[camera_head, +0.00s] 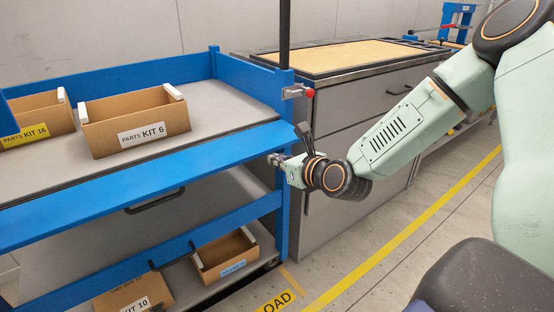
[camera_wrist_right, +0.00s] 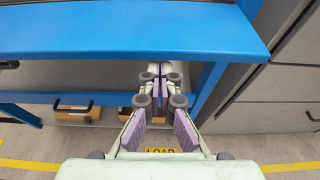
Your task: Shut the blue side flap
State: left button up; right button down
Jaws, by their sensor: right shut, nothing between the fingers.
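The blue side flap (camera_head: 150,175) is a long panel along the front of the rack's upper deck. It is folded down and out, sloping away from the deck's edge. It fills the top of the right wrist view (camera_wrist_right: 130,30). My right gripper (camera_head: 272,158) is shut and empty at the flap's right end, just below its outer edge. In the wrist view its fingertips (camera_wrist_right: 158,70) meet below the flap's edge; I cannot tell whether they touch it. My left gripper is not in view.
Cardboard boxes, including PARTS KIT 6 (camera_head: 137,122), stand on the upper deck (camera_head: 215,105). A red-knobbed latch (camera_head: 307,92) sits on the blue corner post. A grey cabinet (camera_head: 345,105) stands close behind my right arm. The floor at right (camera_head: 430,245) is clear.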

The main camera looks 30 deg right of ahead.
jog(key=shift+s+r, duration=0.1)
jog(key=shift+r+g+p, duration=0.35)
jog(key=shift+g+p, duration=0.05)
jog(key=shift+p, duration=0.35)
jog(key=shift+r, duration=0.1)
